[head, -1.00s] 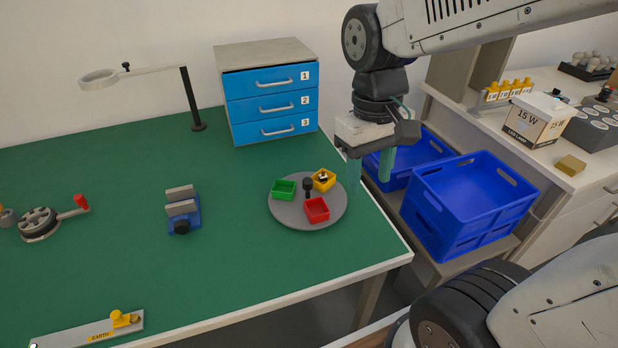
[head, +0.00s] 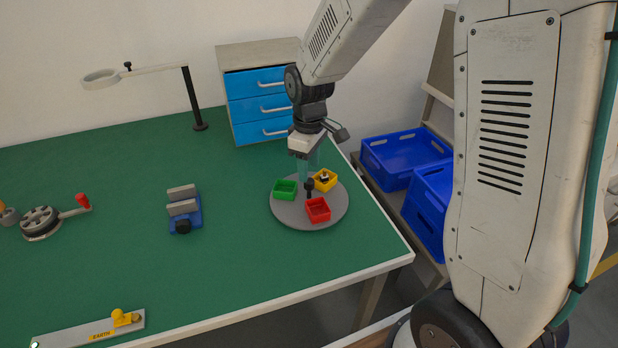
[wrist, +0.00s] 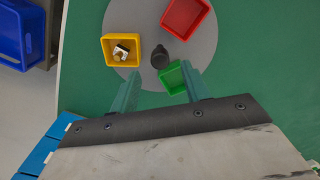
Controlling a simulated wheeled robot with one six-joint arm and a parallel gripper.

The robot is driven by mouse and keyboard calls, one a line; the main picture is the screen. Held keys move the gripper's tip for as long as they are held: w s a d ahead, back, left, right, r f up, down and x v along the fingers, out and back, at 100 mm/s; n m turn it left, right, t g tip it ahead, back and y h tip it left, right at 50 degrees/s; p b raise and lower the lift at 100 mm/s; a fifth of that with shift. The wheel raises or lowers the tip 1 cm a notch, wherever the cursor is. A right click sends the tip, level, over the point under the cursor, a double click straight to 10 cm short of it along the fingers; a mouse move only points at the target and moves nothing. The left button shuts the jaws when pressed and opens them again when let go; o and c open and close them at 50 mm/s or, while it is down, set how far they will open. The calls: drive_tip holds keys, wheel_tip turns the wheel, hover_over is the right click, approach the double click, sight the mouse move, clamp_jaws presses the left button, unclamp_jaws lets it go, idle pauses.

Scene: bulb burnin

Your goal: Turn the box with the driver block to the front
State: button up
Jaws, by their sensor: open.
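A round grey turntable (head: 289,213) on the green bench carries a green box (head: 285,190), a yellow box (head: 331,186) and a red box (head: 318,210). A black knob (head: 310,185) stands up at its middle. A small pale and dark block (wrist: 121,52), seemingly the driver block, lies in the yellow box, which is at the back right in the head view. The red box is at the front. My gripper (head: 308,170) is open and points down above the back of the turntable. In the wrist view the knob (wrist: 159,57) shows just beyond my fingertips (wrist: 160,76), between their lines.
A blue drawer unit (head: 258,105) stands behind the turntable. A blue vise-like fixture (head: 184,212) is to its left. A lamp arm (head: 150,70), a crank device (head: 42,222) and a grey bar (head: 85,330) are further off. Blue crates (head: 400,160) sit right of the bench.

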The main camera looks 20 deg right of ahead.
sight(309, 190)
drive_tip(key=shift+f, duration=2.25)
clamp_jaws()
